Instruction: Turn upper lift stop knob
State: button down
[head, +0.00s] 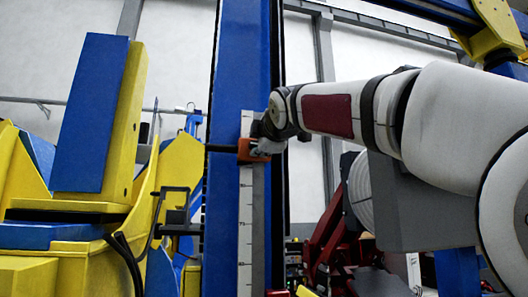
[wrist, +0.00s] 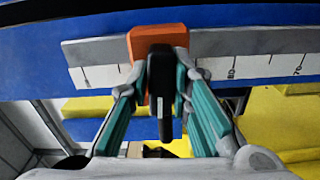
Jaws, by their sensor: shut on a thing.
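The upper lift stop is an orange block (head: 247,151) on the scale strip of the blue column; it also shows in the wrist view (wrist: 149,37). Its black knob (wrist: 160,76) points toward my wrist camera. My gripper (wrist: 163,82) has its two teal-padded fingers on either side of the knob and is shut on it. In the head view my gripper (head: 268,147) reaches the stop from the right, and the knob is hidden there behind the fingers.
The blue column (head: 227,225) stands upright with a marked scale (head: 246,230) along it. A yellow and blue positioner frame (head: 75,225) fills the left. A dark bracket (head: 176,212) sits left of the column, below the stop. Dark red machinery (head: 335,245) stands behind, lower right.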

jog(key=shift+f+n, duration=0.1)
jog(key=shift+n, duration=0.5)
jog(key=c, duration=1.5)
grip_release()
jog(key=v, duration=1.2)
